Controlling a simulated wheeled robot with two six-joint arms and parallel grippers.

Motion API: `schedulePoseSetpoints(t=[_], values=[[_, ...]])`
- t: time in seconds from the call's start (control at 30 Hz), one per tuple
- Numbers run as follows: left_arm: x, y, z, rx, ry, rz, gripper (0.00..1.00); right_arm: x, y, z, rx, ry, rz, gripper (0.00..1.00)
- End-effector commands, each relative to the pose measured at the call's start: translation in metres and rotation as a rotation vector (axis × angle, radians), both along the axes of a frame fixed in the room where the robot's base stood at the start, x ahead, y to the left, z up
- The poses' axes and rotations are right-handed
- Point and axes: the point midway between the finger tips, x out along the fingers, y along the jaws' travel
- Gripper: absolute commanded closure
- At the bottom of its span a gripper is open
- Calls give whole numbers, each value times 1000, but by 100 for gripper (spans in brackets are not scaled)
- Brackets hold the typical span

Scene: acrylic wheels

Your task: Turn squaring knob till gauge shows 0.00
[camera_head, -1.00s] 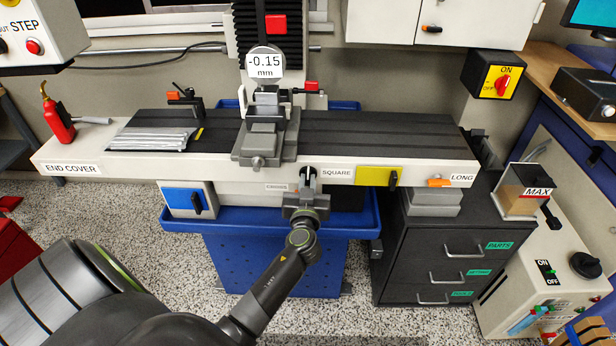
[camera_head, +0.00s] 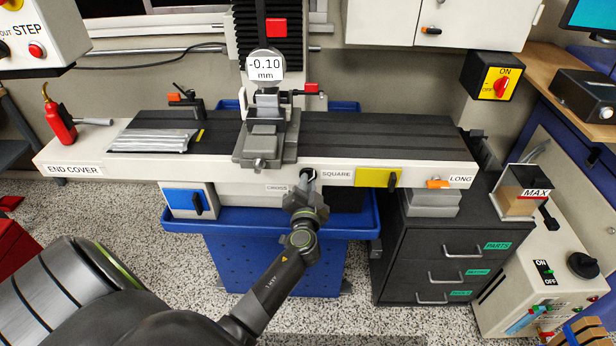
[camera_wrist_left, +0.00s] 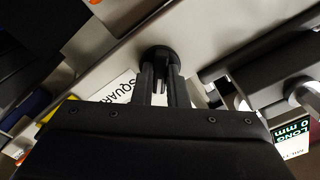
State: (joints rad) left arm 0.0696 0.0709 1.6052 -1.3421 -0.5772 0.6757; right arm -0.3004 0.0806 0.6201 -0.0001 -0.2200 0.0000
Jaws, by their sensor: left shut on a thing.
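The squaring knob is a small dark knob (camera_head: 308,174) beside the SQUARE label (camera_head: 337,174) on the machine's front edge. My left gripper (camera_head: 307,185) is shut on it, rolled at an angle; in the left wrist view the two fingers (camera_wrist_left: 162,88) hold the round black knob (camera_wrist_left: 160,57) from both sides. The fingers and wrist partly hide the knob in the head view. The gauge (camera_head: 265,67) above the vise reads -0.10 mm. The vise (camera_head: 266,140) sits on the dark table slide. My right gripper is not in view.
A yellow block with a black lever (camera_head: 378,176) sits right of the SQUARE label, and a blue one (camera_head: 188,199) sits at left. The END COVER (camera_head: 72,170) is at the far left. A blue base tray (camera_head: 270,219) lies below the table.

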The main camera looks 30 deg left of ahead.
Motion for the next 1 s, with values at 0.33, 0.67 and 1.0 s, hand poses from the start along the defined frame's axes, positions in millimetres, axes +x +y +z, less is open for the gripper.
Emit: schedulePoseSetpoints(t=[0.33, 0.67, 1.0], values=[[0, 0, -1, 80, 51, 0, 100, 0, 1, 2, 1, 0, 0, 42], [0, 0, 1, 279, 175, 0, 100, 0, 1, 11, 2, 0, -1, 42], [-1, 0, -1, 422, 261, 1, 100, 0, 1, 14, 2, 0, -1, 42]])
